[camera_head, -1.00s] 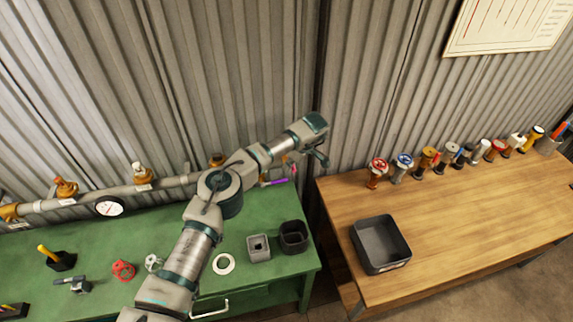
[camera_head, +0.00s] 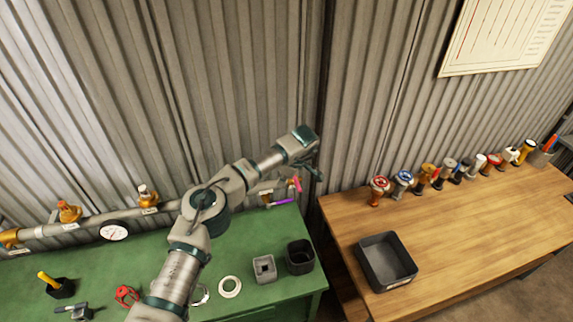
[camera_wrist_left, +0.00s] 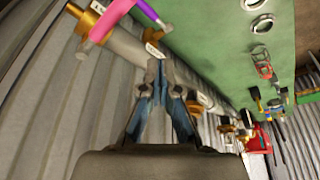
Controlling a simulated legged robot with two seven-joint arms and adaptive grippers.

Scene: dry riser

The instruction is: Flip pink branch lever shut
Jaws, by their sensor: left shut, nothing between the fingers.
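The pink lever (camera_head: 297,184) is at the right end of the grey pipe along the wall, with a purple lever (camera_head: 281,202) just below it. In the left wrist view the pink lever (camera_wrist_left: 108,20) slants across the brass end of the pipe at the upper left, and the purple lever (camera_wrist_left: 146,10) is to its right. My left gripper (camera_head: 316,175) is just right of the pink lever in the head view. In the wrist view its fingers (camera_wrist_left: 160,70) are shut and empty, apart from the pink lever in the picture. My right gripper is out of view.
The pipe (camera_head: 100,219) carries brass valves (camera_head: 69,212) and a gauge (camera_head: 114,231) behind the green bench (camera_head: 230,250). The wooden table (camera_head: 450,225) holds a dark tray (camera_head: 386,262) and several valves.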

